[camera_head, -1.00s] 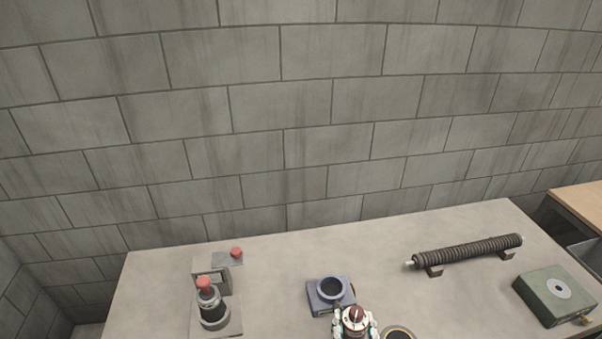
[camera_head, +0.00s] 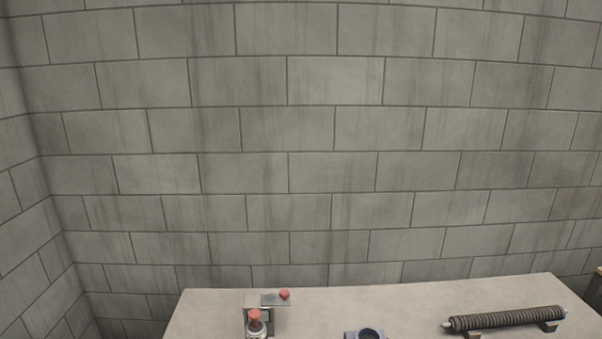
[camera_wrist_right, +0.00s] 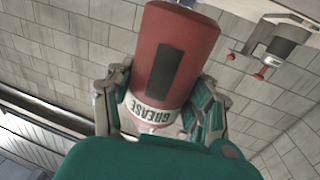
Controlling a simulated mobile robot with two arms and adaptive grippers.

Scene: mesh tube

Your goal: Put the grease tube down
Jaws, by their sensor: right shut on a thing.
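The grease tube (camera_wrist_right: 200,40) is a red cylinder with a dark rectangular patch and a white band lettered "GREASE". It shows large in the right wrist view. My right gripper (camera_wrist_right: 162,105) is shut around its lettered end, one finger on each side. The tube's other end points away from the palm. Neither the tube nor my right gripper shows in the head view now. My left gripper is in no view.
The grey table (camera_head: 330,302) shows only along its far edge. On it are a red-capped fixture (camera_head: 255,325) at left, a blue-grey round holder (camera_head: 368,334) cut off by the frame, and a ribbed rod (camera_head: 508,319) on supports at right. A block wall stands behind.

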